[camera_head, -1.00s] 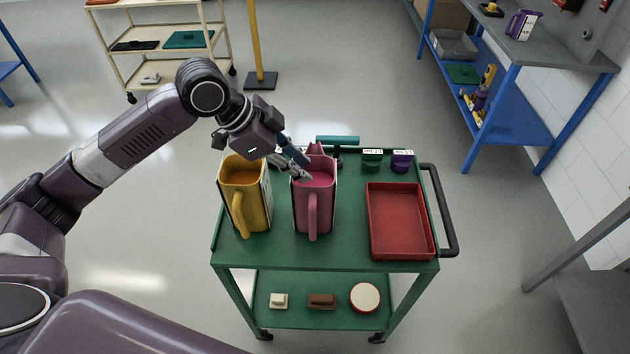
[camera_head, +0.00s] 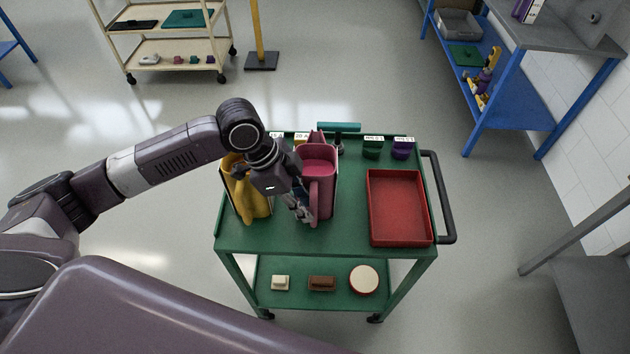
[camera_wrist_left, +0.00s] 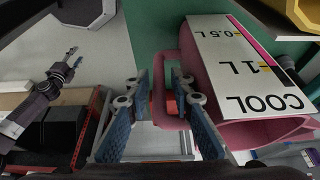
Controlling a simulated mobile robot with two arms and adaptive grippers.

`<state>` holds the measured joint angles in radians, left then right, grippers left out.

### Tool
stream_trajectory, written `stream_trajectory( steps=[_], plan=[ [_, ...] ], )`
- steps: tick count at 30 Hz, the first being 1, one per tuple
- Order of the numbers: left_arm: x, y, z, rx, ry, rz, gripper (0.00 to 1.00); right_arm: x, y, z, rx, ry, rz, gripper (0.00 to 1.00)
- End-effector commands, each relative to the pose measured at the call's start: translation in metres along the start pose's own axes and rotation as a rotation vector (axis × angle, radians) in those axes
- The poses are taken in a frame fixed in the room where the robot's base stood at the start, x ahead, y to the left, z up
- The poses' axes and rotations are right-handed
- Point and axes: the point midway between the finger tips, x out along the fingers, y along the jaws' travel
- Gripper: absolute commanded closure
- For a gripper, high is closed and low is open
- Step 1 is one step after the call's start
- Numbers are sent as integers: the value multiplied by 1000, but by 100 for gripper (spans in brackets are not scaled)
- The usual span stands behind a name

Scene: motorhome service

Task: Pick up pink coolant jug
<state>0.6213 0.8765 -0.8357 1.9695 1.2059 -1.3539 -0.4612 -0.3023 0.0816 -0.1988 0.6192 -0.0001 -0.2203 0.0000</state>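The pink coolant jug (camera_head: 321,166) stands upright on the green cart, its handle facing me. It also shows in the left wrist view (camera_wrist_left: 235,75), with a white label reading "COOL" and volume marks. My left gripper (camera_head: 302,213) is low at the handle side of the jug. In the left wrist view my left gripper (camera_wrist_left: 158,108) is open, with the pink handle between its two blue-padded fingers and gaps visible. Another arm with a gripper (camera_wrist_left: 70,62), seemingly my right, shows small at the left of that view; its finger state is unclear.
A yellow jug (camera_head: 252,195) stands close on the left, partly behind my arm. A red tray (camera_head: 399,240) lies on the green cart (camera_head: 345,241) to the right. Green (camera_head: 372,152) and purple (camera_head: 403,153) small containers stand at the back. The cart's black handle (camera_head: 446,205) is at right.

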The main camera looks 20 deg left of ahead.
Motion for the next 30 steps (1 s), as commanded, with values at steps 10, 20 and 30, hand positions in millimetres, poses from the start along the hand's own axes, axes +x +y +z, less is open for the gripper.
stream_trajectory(
  steps=[10, 20, 30],
  plan=[
    [44, 3, -2, -1, 0, 1, 78, -21, 0, -4, 0, 2, 0, 60],
    [48, 3, -2, 1, 0, -1, 85, -20, -1, -5, 0, 4, -2, 60],
    [47, 2, -2, 1, 1, -2, 100, -20, -3, -5, 0, 5, -3, 60]
  ],
)
